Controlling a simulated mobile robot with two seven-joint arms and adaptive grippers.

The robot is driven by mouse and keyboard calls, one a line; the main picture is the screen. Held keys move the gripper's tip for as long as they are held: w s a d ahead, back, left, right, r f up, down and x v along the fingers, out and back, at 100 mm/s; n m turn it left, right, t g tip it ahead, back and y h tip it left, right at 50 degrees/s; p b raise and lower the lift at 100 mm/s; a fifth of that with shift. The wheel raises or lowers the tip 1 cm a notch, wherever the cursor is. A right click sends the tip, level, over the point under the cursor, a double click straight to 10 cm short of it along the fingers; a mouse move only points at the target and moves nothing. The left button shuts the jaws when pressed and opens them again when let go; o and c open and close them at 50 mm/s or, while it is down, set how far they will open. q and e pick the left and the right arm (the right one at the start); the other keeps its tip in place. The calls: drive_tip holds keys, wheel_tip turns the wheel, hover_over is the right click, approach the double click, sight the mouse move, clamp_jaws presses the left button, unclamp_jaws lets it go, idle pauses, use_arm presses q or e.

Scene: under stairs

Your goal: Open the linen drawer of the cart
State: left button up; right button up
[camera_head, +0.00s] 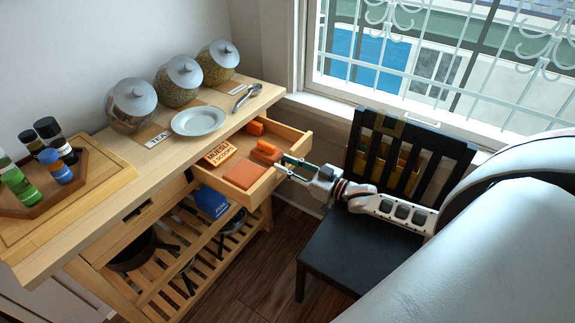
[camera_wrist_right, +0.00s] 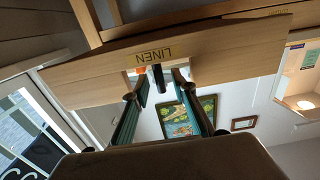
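The linen drawer (camera_head: 268,186) of the wooden cart (camera_head: 105,215) stands pulled out from under the top at the cart's right end. Orange cloths and small boxes show inside it. In the right wrist view its front (camera_wrist_right: 95,77) carries the word LINEN, upside down, with a notch in one edge. My right gripper (camera_head: 284,166) is at the drawer's front edge. In the wrist view its two fingers (camera_wrist_right: 160,85) are apart at the notch, with a small dark piece between them; whether they touch the wood I cannot tell. My left gripper is not in view.
A black chair (camera_head: 345,250) stands right of the drawer, under my right arm. Lidded jars (camera_head: 178,84), a plate (camera_head: 198,121), a spoon (camera_head: 247,95) and a bottle tray (camera_head: 60,195) are on the cart top. A second drawer front (camera_head: 130,222) looks closed. Window behind.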

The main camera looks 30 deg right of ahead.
drive_tip(key=v, duration=1.2)
idle(0.4)
drive_tip(key=s+a+f+g+h, duration=0.2)
drive_tip(key=s+a+f, duration=0.5)
drive_tip(key=a, duration=0.4)
drive_tip(key=s+a+f+g+h, duration=0.2)
drive_tip(key=s+a+f, duration=0.5)
drive_tip(key=a, duration=0.5)
drive_tip(key=shift+s+a+f+g, duration=0.25)
drive_tip(key=shift+s+f+g, duration=0.1)
drive_tip(key=shift+f+g, duration=0.55)
